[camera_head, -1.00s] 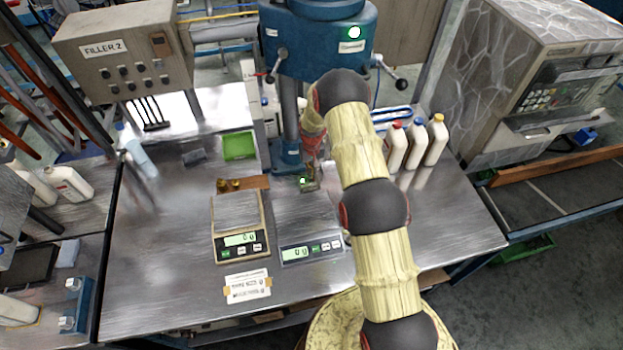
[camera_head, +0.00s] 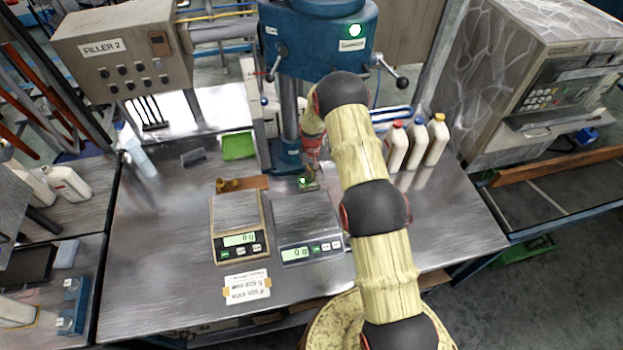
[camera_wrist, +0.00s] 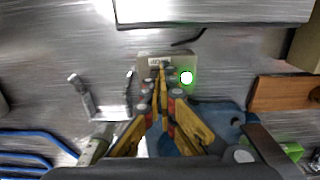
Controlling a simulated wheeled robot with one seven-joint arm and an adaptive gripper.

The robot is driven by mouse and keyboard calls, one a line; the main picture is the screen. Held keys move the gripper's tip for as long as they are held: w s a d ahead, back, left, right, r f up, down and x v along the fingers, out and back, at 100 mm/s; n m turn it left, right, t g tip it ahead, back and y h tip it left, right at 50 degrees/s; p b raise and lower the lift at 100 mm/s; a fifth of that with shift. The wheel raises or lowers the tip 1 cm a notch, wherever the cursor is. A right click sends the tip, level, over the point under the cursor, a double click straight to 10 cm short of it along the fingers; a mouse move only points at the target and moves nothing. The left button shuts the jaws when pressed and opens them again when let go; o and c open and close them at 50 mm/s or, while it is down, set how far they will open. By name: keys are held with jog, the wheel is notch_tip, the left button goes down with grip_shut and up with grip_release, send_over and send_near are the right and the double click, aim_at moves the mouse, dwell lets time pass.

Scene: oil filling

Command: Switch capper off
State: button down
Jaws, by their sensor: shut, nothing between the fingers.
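The capper (camera_head: 318,45) is a blue machine on a column at the back of the bench, with a green lamp lit on its head. A small switch box (camera_head: 312,187) with a lit green light sits at its foot. In the wrist view the box (camera_wrist: 148,60) lies under my fingertips, with the green light (camera_wrist: 187,77) just right of them. My gripper (camera_wrist: 162,68) is shut and empty, pointing at the box's buttons. Whether it touches them I cannot tell. In the head view my arm partly hides the gripper.
Two scales (camera_head: 239,242) (camera_head: 310,251) stand in front of the box. Several white bottles (camera_head: 416,145) stand right of my arm. The front of the bench is clear around a taped note (camera_head: 247,287).

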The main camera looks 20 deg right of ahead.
jog(key=shift+f, duration=0.3)
jog(key=shift+r, duration=0.1)
jog(key=shift+r+p, duration=0.8)
jog(key=shift+r, duration=2.6)
